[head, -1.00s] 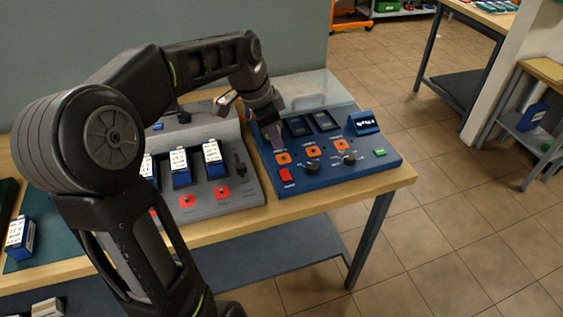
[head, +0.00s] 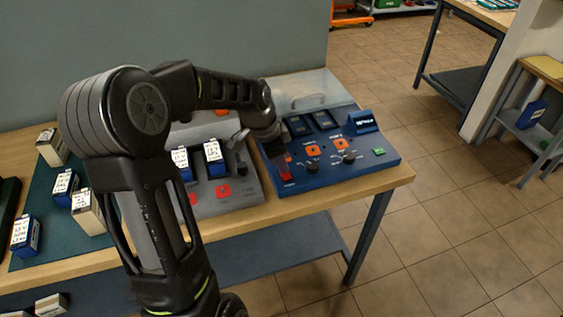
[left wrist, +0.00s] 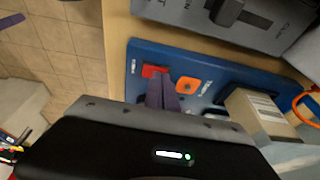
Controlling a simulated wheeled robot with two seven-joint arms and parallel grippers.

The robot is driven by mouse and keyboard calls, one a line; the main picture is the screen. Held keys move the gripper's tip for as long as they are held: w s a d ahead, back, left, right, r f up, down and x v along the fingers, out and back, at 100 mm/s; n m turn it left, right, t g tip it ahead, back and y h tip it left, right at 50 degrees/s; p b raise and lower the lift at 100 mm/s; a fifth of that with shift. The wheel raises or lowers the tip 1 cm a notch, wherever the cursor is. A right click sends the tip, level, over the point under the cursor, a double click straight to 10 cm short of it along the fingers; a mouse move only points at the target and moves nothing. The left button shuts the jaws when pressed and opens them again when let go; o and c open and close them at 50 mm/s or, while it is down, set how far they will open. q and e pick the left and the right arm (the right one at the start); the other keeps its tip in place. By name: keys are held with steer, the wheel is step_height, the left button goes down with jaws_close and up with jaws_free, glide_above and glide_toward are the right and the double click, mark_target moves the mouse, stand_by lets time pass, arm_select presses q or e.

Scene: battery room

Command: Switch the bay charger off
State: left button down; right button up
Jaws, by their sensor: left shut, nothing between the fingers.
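A blue panel unit (head: 330,168) stands at the right end of the bench, with dark bays, orange buttons, black knobs and a red switch (head: 286,177) near its front left corner. In the left wrist view the red switch (left wrist: 153,71) lies just beyond my fingertips. My left gripper (head: 283,161) is shut and empty, pointing down over the blue unit's left side. Its fingers (left wrist: 163,86) partly overlap the red switch in the wrist view; I cannot tell whether they touch it. Left of it is a grey unit (head: 237,196) holding blue-and-white batteries, with red buttons. My right gripper is not in view.
A dark lever (head: 241,168) stands at the grey unit's right side. A pale box (left wrist: 258,112) and an orange loop show at the right of the wrist view. Batteries stand on a green mat (head: 38,190) at left. The floor at right is clear.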

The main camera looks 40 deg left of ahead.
arm_select(q)
steer(key=shift+f+b, duration=0.35)
steer(key=shift+a+r, duration=0.1)
steer(key=shift+r, duration=0.05)
